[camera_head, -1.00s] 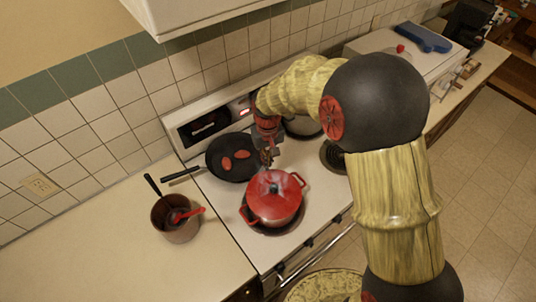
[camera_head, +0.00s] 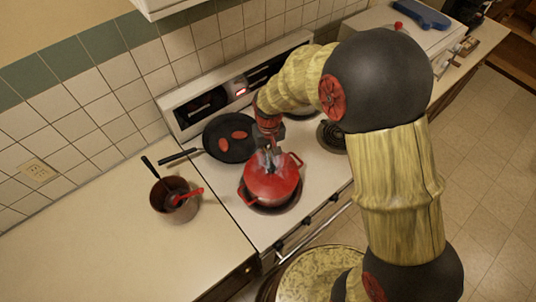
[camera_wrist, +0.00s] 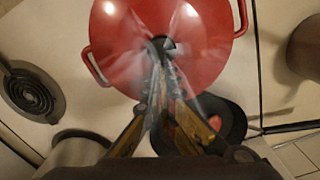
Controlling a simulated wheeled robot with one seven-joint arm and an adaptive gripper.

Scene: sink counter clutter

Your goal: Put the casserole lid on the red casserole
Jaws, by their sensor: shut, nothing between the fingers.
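The red casserole (camera_head: 271,198) stands on the front left burner of the stove, with a handle on each side. The red casserole lid (camera_head: 256,180) sits on top of it; I cannot tell how exactly it is seated. In the wrist view the lid (camera_wrist: 207,50) fills the top middle, with a dark knob (camera_wrist: 161,43) at its centre. My gripper (camera_wrist: 162,62) is shut and empty, with its fingertips right by the knob. I cannot tell whether they touch it. In the head view my gripper (camera_head: 269,158) is over the back part of the lid.
A black frying pan (camera_head: 230,150) with red pieces lies just behind the casserole. A brown pot (camera_head: 172,208) with red and dark utensils stands on the left counter. A bare coil burner (camera_head: 332,137) is to the right. The front left counter is clear.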

